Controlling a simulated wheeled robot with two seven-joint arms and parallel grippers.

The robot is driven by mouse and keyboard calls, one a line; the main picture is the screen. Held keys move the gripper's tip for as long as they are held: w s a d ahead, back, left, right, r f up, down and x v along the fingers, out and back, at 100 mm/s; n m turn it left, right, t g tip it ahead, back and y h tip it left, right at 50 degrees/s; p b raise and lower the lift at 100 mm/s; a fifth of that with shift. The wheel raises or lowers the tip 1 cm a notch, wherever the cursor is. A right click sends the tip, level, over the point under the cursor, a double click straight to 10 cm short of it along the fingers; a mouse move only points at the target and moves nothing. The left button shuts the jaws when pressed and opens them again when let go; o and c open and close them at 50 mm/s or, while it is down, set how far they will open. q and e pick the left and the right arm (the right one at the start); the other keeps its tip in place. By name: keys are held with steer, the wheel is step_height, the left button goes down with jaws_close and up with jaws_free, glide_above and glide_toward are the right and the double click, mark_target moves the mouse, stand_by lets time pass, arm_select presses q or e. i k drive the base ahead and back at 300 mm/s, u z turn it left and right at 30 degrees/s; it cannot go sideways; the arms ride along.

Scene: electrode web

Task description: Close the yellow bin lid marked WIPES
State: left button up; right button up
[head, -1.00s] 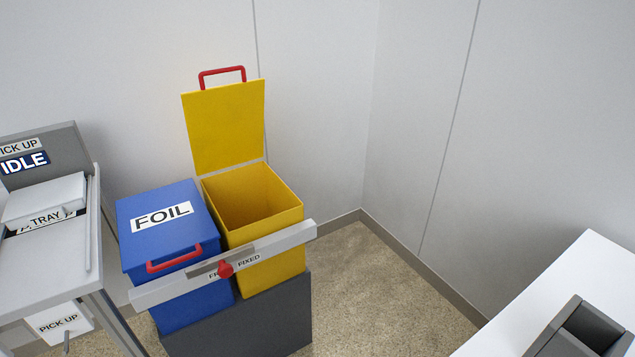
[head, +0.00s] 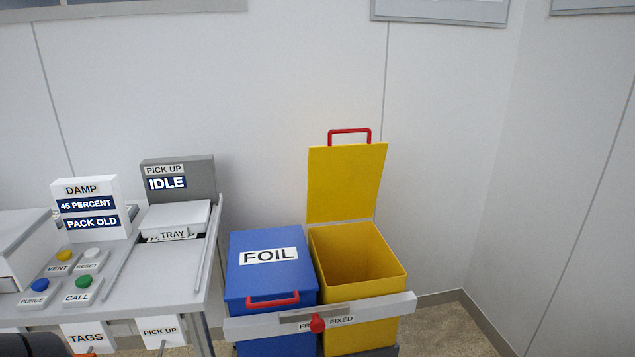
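The yellow bin (head: 385,312) stands against the back wall with its top open and its inside looking empty. Its yellow lid (head: 345,182) stands upright at the back edge, with a red handle (head: 349,131) on top. No WIPES marking shows on the face I see. The blue bin beside it has a shut lid marked FOIL (head: 268,258) with a red handle. Neither of my grippers is in view.
A grey bar (head: 380,307) with a red knob (head: 317,323) and a FIXED label runs across both bin fronts. Left is a bench (head: 160,275) with a tray, buttons and an IDLE display (head: 166,183). Floor (head: 450,330) is free right of the bins.

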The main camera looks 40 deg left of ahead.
mark_target(344, 181)
steer(key=u, duration=1.6)
steer(key=k, duration=1.15)
steer(key=z, duration=0.45)
steer(key=i, duration=1.6)
steer(key=u, duration=0.85)
